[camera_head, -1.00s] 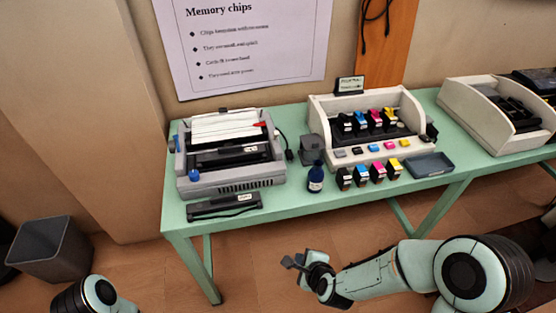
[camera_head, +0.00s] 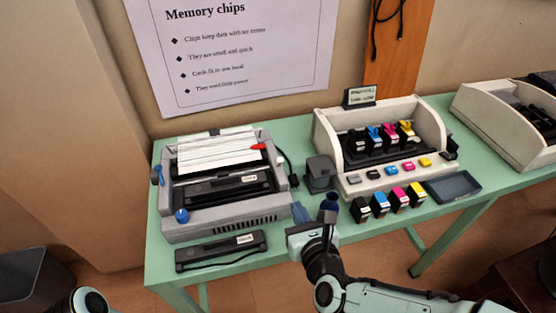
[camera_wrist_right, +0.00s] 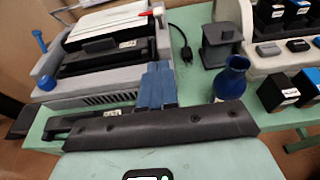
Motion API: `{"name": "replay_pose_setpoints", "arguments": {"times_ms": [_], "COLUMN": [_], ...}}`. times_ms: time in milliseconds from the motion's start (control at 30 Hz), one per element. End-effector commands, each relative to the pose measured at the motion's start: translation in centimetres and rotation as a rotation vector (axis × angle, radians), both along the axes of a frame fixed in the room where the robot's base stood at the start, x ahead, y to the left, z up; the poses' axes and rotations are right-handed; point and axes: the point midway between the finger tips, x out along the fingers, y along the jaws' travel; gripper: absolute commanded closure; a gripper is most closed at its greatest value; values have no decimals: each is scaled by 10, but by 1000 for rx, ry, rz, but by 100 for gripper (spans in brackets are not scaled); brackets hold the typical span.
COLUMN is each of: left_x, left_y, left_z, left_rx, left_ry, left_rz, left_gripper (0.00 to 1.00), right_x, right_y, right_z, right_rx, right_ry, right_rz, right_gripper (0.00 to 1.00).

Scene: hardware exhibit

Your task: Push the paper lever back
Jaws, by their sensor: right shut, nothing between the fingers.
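The grey dot-matrix printer (camera_head: 215,228) stands at the left of the green table, with white paper in its top. The paper lever is the small red-tipped piece (camera_head: 258,146) at the right end of the paper; its red tip also shows at the top of the right wrist view (camera_wrist_right: 146,14). My right gripper (camera_head: 300,212) is shut and empty near the table's front edge, in front of the printer's right corner and apart from the lever. Its blue fingertips (camera_wrist_right: 156,85) are together in the wrist view. Only part of my left arm shows at the bottom left.
A dark blue bottle (camera_wrist_right: 231,80) stands right of my right fingers. A black ribbon cartridge (camera_head: 222,250) lies before the printer. A dark grey block (camera_head: 319,172) and a cable stand right of the printer. Ink cartridges (camera_head: 398,199) and a white printer (camera_head: 438,123) are farther right.

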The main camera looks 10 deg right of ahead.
Motion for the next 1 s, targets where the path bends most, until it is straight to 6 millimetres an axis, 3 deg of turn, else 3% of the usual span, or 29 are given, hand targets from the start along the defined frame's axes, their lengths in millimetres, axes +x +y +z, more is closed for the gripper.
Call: {"name": "replay_pose_setpoints", "arguments": {"times_ms": [300, 467, 933, 1000], "left_x": [-1, -1, -2, -4], "left_y": [0, 0, 0, 0], "left_z": [0, 0, 5, 10], "left_rx": [0, 0, -1, -2], "left_ry": [2, 2, 8, 13], "left_rz": [0, 0, -2, -2], "left_gripper": [57, 57, 57, 57], "right_x": [1, 12, 99, 110], "right_y": [0, 1, 3, 4], "right_z": [0, -4, -28, -17], "right_rx": [-1, 0, 1, 0], "right_ry": [0, 3, 3, -2], "right_rz": [0, 0, 0, -1], "right_gripper": [100, 100, 100, 100]}}
